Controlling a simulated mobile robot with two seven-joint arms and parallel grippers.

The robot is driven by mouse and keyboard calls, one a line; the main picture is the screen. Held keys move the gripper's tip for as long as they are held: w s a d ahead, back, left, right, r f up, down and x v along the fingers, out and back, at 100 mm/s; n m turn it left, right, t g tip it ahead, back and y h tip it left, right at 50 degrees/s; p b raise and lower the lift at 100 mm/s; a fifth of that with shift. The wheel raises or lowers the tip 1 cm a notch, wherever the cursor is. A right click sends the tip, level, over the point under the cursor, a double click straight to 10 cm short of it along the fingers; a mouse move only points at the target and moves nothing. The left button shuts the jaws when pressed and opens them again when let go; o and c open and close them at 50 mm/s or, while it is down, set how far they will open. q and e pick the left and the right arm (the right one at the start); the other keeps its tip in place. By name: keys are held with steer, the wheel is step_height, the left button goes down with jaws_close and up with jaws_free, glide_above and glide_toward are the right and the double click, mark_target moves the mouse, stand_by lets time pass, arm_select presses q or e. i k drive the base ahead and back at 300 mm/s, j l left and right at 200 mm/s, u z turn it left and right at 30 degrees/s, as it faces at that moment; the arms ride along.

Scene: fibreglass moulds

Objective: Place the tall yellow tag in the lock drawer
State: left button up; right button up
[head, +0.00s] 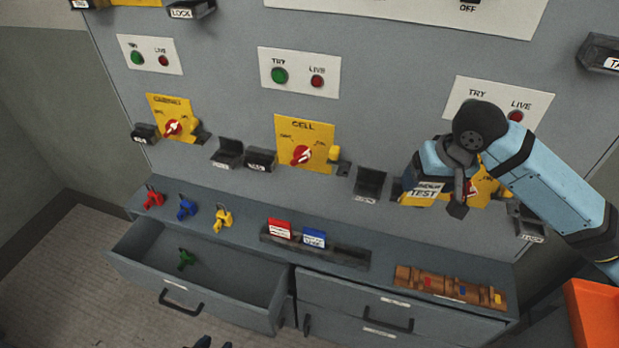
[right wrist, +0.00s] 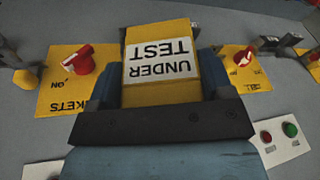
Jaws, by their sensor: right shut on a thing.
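The tall yellow tag (right wrist: 162,38) has a white label reading UNDER TEST. My right gripper (head: 436,180) is shut on it, in front of the panel at the right. The tag's white label (head: 424,191) also shows in the head view, partly hidden by the gripper.
Red (head: 153,198), blue (head: 186,208) and yellow (head: 223,218) padlocks stand on the ledge. A rack (head: 346,257) holds a red and a blue tag. A brown strip (head: 450,286) lies at the right. Yellow switch plates and black holders project from the panel. An orange bin (head: 597,315) is at lower right.

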mark_target(230, 286)
steer(key=i+j+u, duration=0.1)
steer(key=j+u, duration=0.15)
steer(key=i+j+u, duration=0.25)
steer(key=j, duration=0.2)
steer(key=i+j, duration=0.15)
steer(key=j, duration=0.25)
steer(key=i+j, duration=0.15)
steer(key=j, duration=0.25)
